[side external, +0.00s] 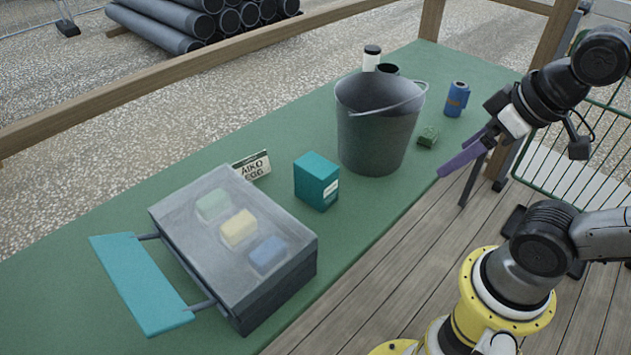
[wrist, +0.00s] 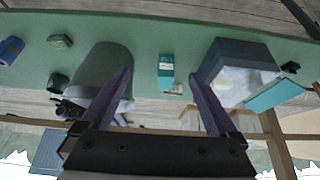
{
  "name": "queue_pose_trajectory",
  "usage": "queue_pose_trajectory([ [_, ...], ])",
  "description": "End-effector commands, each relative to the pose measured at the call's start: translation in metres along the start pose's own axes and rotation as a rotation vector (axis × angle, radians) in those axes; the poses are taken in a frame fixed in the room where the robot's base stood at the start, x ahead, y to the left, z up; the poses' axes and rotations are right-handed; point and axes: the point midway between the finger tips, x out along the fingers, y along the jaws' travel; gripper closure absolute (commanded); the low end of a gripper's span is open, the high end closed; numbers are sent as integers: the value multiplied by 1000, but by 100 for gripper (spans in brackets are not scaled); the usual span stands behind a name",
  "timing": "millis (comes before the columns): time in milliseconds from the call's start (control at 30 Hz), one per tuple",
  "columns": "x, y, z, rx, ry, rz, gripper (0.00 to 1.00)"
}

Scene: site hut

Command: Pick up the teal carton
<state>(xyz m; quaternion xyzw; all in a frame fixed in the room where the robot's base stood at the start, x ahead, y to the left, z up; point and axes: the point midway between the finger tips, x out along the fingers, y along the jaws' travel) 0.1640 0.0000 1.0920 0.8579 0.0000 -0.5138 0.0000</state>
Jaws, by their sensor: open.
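The teal carton (side external: 316,181) stands upright on the green table, between the grey bucket and the grey case, with a white label low on one side. It also shows in the wrist view (wrist: 166,70), in the gap between my fingers but farther off. My gripper (side external: 456,160) is open and empty, with purple fingers, beyond the table's front edge at the right in the side view. Its fingers also show in the wrist view (wrist: 162,100). Nothing hides the carton in the side view.
A grey bucket (side external: 375,140) stands right of the carton. A grey case (side external: 270,290) with a clear lid and teal handle is at left. A name sign (side external: 252,166) is behind the carton. A green block (side external: 428,136) and blue can (side external: 456,99) are at right.

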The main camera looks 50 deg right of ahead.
Motion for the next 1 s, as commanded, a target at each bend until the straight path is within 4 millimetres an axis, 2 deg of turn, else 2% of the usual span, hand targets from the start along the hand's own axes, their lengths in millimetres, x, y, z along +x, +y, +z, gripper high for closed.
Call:
queue_pose_trajectory([
  [233, 0, 0, 0, 1, 2, 0, 0],
  [300, -1, 0, -6, 6, 26, 0, 0],
  [400, -7, 1, -38, 14, 102, 2, 0],
  [500, 3, 0, -81, 17, 132, 1, 0],
  [567, 18, -2, -109, 16, 134, -2, 0],
  [600, 33, -4, -128, 14, 129, -3, 0],
  [733, 96, -13, -169, 1, 81, -10, 0],
  [800, 130, -17, -177, -8, 43, -12, 0],
  [900, 168, -22, -174, -20, -18, -14, 0],
  [1000, 190, -26, -162, -29, -76, -15, 0],
])
